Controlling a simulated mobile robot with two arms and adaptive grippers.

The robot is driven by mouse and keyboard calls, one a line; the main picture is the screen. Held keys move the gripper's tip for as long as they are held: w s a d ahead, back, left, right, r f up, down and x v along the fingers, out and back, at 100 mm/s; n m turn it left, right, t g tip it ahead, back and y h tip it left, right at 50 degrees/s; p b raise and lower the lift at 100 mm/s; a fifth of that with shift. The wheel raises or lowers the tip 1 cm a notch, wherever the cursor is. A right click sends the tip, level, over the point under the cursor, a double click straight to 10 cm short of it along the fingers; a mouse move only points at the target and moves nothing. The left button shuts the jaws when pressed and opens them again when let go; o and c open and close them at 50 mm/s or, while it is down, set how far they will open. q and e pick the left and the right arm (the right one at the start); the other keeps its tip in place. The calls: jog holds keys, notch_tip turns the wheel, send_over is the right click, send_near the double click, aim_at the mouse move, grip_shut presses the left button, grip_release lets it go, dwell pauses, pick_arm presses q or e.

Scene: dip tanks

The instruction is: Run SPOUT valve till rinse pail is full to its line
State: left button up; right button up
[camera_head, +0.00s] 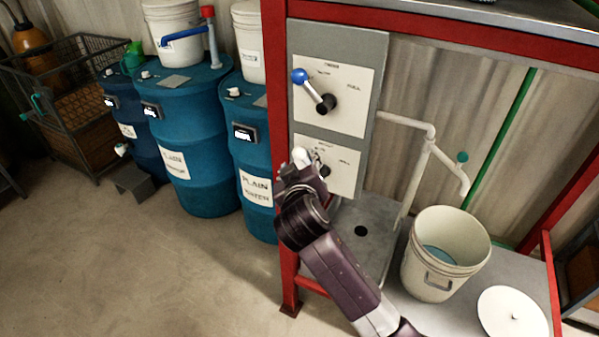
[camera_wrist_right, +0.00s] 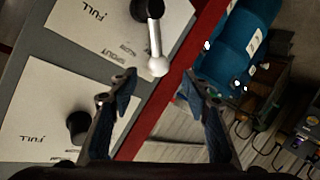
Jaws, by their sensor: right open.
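The SPOUT valve is on the lower white plate (camera_head: 345,168) of the grey panel. Its lever has a white knob (camera_head: 301,157), which also shows in the right wrist view (camera_wrist_right: 158,66). My right gripper (camera_head: 303,172) is at this lever. In the wrist view its open fingers (camera_wrist_right: 158,84) stand on either side of the knob's line, with the knob at about the fingertips; contact cannot be told. The rinse pail (camera_head: 418,272) is white and stands under the spout pipe (camera_head: 464,185), with bluish water inside. Its fill line cannot be made out. My left gripper is not in view.
A second lever with a blue knob (camera_head: 299,76) is on the upper plate. A red frame post (camera_head: 277,130) stands just left of the panel. A round white lid (camera_head: 512,313) lies right of the pail. Blue drums (camera_head: 185,130) stand at the left. The floor in front is clear.

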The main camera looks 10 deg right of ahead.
jog(key=v, duration=0.6)
jog(key=shift+s, duration=0.3)
jog(key=shift+r, duration=0.1)
